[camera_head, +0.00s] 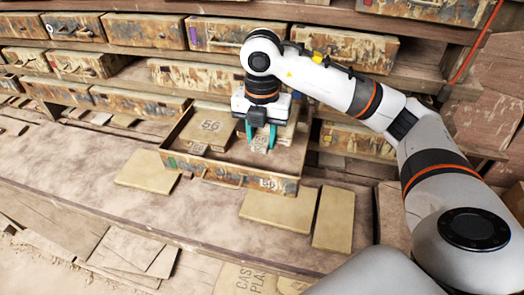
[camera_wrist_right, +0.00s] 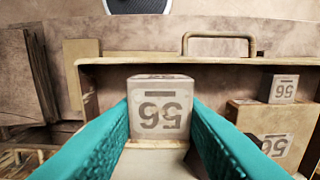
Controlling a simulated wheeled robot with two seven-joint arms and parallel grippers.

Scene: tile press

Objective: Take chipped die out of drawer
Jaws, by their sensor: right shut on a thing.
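The open drawer (camera_head: 171,150) sticks out from the rack, its front wall and handle (camera_wrist_right: 219,36) showing in the right wrist view. My right gripper (camera_head: 261,138) reaches down into the drawer from above. Its teal fingers are shut on a small block-shaped die marked 56 (camera_wrist_right: 160,110), one finger on each side. I cannot make out a chip on it, nor tell whether it is clear of the tan surface below. Another small die marked 56 (camera_wrist_right: 280,88) sits on a larger tan block (camera_wrist_right: 238,114) to the right. My left gripper is not in view.
A larger block marked 56 (camera_head: 209,127) lies in the left of the drawer. Flat tan boards (camera_head: 281,208) lie on the wooden bench (camera_head: 90,195) in front. Shut drawers (camera_head: 145,31) fill the rack behind.

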